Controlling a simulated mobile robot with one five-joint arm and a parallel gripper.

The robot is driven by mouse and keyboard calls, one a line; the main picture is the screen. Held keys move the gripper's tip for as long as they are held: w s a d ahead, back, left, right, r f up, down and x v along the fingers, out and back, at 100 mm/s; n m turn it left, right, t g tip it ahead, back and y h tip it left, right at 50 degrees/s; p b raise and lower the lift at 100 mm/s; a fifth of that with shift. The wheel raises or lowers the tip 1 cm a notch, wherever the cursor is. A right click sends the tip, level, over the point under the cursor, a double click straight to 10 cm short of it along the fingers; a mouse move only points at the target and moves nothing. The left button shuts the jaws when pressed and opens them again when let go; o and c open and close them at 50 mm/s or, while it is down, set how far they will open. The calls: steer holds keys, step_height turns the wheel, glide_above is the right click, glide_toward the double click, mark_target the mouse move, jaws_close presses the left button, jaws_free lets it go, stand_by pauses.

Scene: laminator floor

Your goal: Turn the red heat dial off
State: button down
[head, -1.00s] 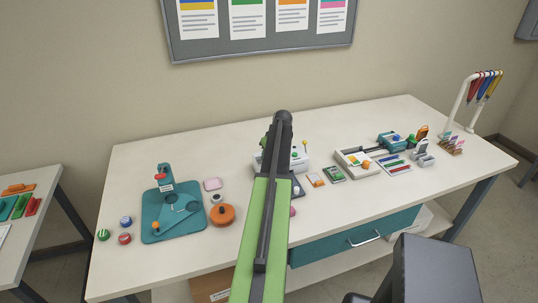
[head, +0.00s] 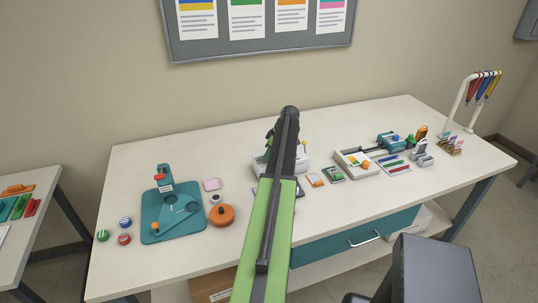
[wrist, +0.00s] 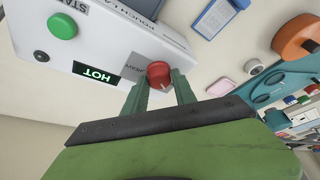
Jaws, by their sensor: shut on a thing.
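The red heat dial (wrist: 159,73) shows in the wrist view on the front of the white laminator (wrist: 120,40). A dark label with green "HOT" lettering (wrist: 96,74) is beside it. My gripper (wrist: 162,82) has its two green fingers on either side of the dial, shut on it. In the head view my arm hides the dial and most of the laminator (head: 301,160); the gripper's fingers cannot be made out there. A green button (wrist: 62,26) is on the laminator near the "START" lettering.
An orange round thing (head: 221,215) and a teal board (head: 172,212) lie left of my arm on the white table. A tray (head: 356,164) and several small items lie to the right.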

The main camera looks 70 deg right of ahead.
stand_by(0.3)
steer(key=c, duration=1.1)
jaws_free()
steer(key=shift+o, duration=0.3)
steer(key=p+v, duration=1.6)
steer(key=v, duration=0.1)
steer(key=shift+r, duration=0.25)
